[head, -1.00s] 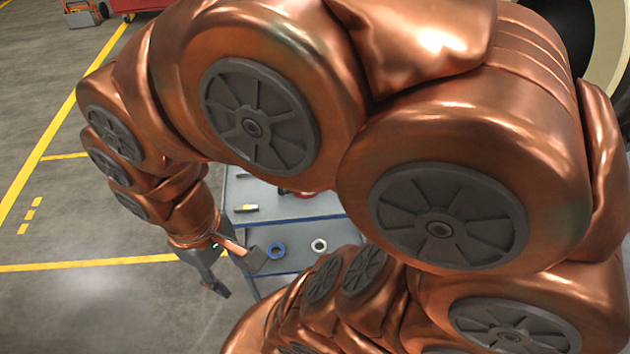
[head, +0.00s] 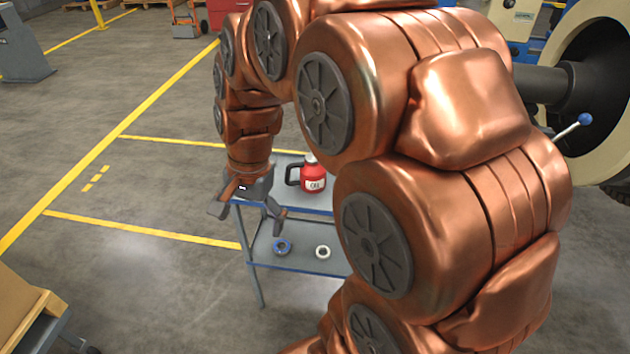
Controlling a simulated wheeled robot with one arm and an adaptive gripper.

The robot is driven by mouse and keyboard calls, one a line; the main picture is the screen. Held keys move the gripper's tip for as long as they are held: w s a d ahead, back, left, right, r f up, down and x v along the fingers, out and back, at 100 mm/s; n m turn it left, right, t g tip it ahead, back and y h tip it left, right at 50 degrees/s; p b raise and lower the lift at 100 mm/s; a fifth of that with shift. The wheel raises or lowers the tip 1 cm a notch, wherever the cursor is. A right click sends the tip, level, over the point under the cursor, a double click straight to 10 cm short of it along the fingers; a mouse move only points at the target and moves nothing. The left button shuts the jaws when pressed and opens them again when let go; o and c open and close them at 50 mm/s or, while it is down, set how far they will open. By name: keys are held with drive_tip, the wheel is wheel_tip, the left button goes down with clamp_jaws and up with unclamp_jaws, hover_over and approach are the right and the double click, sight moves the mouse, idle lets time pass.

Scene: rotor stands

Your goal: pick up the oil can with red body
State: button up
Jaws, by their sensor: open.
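The oil can with red body (head: 312,180) stands upright on the upper shelf of a grey cart (head: 295,263). It has a dark handle on its left side, a pale top and a white label. My copper arm hides part of the cart to the right of the can. My gripper (head: 245,222) is open and empty, pointing down at the cart's left edge. It is left of the can and apart from it in the picture.
A large wheel-like machine (head: 590,85) with a blue-knobbed lever (head: 570,127) stands at the right. The floor left of the cart is clear, with yellow lines.

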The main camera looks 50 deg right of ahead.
sight(320, 166)
drive_tip(key=w+d+f+m+t+b, duration=0.2)
drive_tip(key=w+d+f+m+b, duration=0.25)
drive_tip(key=w+d+m, duration=0.7)
drive_tip(key=d+f+m+b, duration=0.1)
drive_tip(key=d+f+m, duration=0.1)
drive_tip(key=d, duration=0.4)
drive_tip(key=d+f+m+t+b, duration=0.1)
drive_tip(key=d+f+m, duration=0.1)
drive_tip(key=d+m, duration=0.2)
drive_tip(key=d+f+m+t+b, duration=0.1)
drive_tip(key=d+m, duration=0.3)
drive_tip(key=d, duration=0.6)
drive_tip(key=shift+w+d+f+h, duration=0.1)
drive_tip(key=shift+w+f+h, duration=0.1)
drive_tip(key=shift+f, duration=0.2)
drive_tip(key=shift+w+d+f+h, duration=0.1)
drive_tip(key=shift+f+h, duration=0.1)
drive_tip(key=shift+f, duration=0.2)
drive_tip(key=shift+w+f, duration=0.25)
drive_tip(key=shift+f, duration=0.3)
drive_tip(key=shift+x, duration=3.3)
drive_tip(key=shift+s+d, duration=0.1)
drive_tip(key=shift+d, duration=0.05)
drive_tip(key=c, duration=1.3)
